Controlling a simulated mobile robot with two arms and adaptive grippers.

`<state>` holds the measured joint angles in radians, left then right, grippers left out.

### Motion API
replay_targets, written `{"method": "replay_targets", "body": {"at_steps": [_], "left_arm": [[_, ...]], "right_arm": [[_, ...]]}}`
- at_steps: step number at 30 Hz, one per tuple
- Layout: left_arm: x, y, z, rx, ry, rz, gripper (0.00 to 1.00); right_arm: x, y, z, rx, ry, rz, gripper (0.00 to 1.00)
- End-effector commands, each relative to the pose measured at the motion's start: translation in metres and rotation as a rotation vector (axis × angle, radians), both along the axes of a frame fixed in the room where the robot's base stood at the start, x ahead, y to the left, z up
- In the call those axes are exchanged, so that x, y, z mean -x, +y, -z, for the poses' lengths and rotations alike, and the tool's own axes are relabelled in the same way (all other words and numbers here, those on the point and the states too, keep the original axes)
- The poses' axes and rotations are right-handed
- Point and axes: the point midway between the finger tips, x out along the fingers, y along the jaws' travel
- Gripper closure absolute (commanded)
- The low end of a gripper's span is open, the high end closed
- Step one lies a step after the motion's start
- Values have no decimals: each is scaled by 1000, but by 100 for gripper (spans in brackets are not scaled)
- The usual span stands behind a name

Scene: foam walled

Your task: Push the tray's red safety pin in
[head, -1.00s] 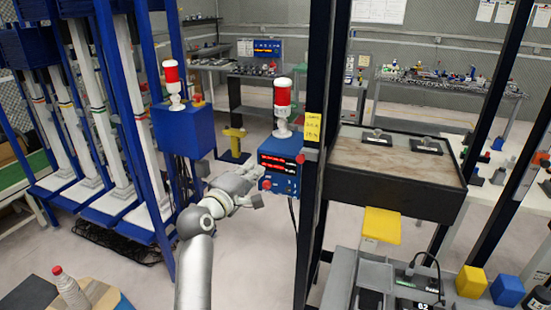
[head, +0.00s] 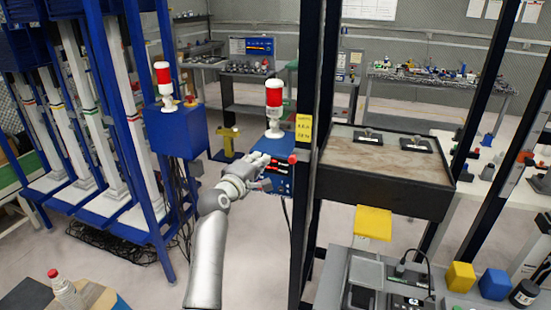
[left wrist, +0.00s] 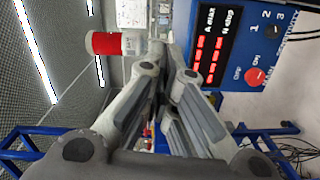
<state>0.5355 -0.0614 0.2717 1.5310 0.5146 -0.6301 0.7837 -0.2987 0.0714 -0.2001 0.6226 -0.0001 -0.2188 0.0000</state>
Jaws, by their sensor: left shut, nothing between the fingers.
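The tray (head: 380,188) is a black-walled box with a mottled brown top, right of a dark upright post. The left wrist view shows the gripper fingers (left wrist: 170,80) beside the box's panel (left wrist: 225,45). My right gripper is not in view.
A red-and-white lamp (head: 274,95) stands on the control box. The dark post (head: 310,120) with a yellow label separates box and tray. A yellow block (head: 373,222) stands below the tray.

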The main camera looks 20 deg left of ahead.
Motion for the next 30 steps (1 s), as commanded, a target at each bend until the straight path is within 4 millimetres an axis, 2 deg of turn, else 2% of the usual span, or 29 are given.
{"method": "replay_targets", "body": {"at_steps": [5,9,14,30], "left_arm": [[-21,-2,-1,0,0,0,100],[-23,-25,1,2,2,3,100],[-25,-38,5,1,1,2,100],[-25,-42,7,0,0,1,100]], "right_arm": [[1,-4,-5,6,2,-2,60],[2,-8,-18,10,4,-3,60],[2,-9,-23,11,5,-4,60],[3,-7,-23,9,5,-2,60]]}}
